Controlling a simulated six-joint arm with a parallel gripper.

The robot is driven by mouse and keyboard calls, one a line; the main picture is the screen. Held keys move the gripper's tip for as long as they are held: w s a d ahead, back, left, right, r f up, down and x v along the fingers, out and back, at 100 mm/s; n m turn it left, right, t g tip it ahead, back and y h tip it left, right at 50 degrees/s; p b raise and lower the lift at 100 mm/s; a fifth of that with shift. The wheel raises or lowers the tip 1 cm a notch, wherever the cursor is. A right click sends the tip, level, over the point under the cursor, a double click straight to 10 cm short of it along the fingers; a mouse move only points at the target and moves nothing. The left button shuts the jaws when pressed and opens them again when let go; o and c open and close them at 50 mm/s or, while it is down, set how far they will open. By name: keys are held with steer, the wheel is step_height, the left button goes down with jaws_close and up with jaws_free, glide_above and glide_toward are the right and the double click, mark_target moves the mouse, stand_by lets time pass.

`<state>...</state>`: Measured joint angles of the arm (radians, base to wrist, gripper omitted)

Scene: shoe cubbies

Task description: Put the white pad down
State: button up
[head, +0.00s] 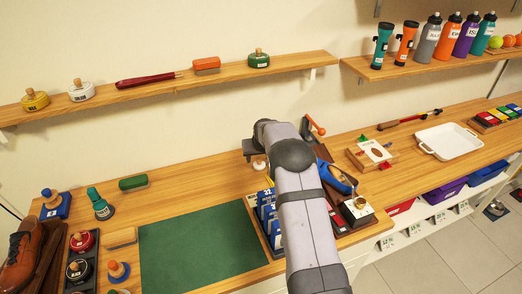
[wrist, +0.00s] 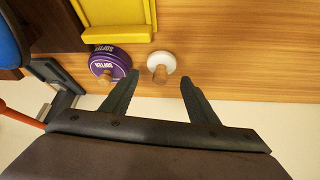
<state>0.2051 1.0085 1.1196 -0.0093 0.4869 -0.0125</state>
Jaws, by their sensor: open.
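The white pad (wrist: 161,62) is a small round disc with a wooden knob. In the wrist view it rests on the wooden bench, knob towards me, just beyond and between my fingertips. My gripper (wrist: 160,78) is open, with one finger on each side of the knob and visible gaps. In the head view my gripper (head: 256,157) is low over the back of the bench, with a small white round thing (head: 259,165), apparently the pad, beside it. My arm hides part of that area.
A purple round pad (wrist: 112,62) with a wooden knob sits close left of the white pad, near a yellow tray (wrist: 117,33). Blue-carded box (head: 267,214) and a shoe stand (head: 336,180) flank my arm. The green mat (head: 195,240) is clear.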

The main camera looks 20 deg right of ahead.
steer(key=b+v, duration=0.2)
steer(key=v, duration=0.8)
steer(key=shift+b, duration=0.3)
steer(key=shift+s, duration=0.15)
steer(key=s+a+n+g+y+p, duration=0.1)
steer(key=s+a+n, duration=0.5)
steer(key=s, duration=0.5)
steer(key=s+a+n+g+y+p, duration=0.15)
steer(key=s+a+n, duration=0.25)
steer(key=s+a, duration=0.5)
steer(key=s+d+f+m+g+b, duration=0.1)
steer(key=s+m, duration=0.3)
steer(key=s, duration=0.5)
steer(key=s+d+f+m+g+h+b, duration=0.1)
steer(key=s+f+m+g, duration=0.1)
steer(key=s, duration=0.7)
step_height(320, 180, down, 2)
steer(key=shift+s+f+m, duration=0.2)
steer(key=shift+s+m, duration=0.2)
steer(key=shift+m, duration=0.5)
steer(key=shift+o, duration=0.5)
steer(key=shift+d, duration=0.1)
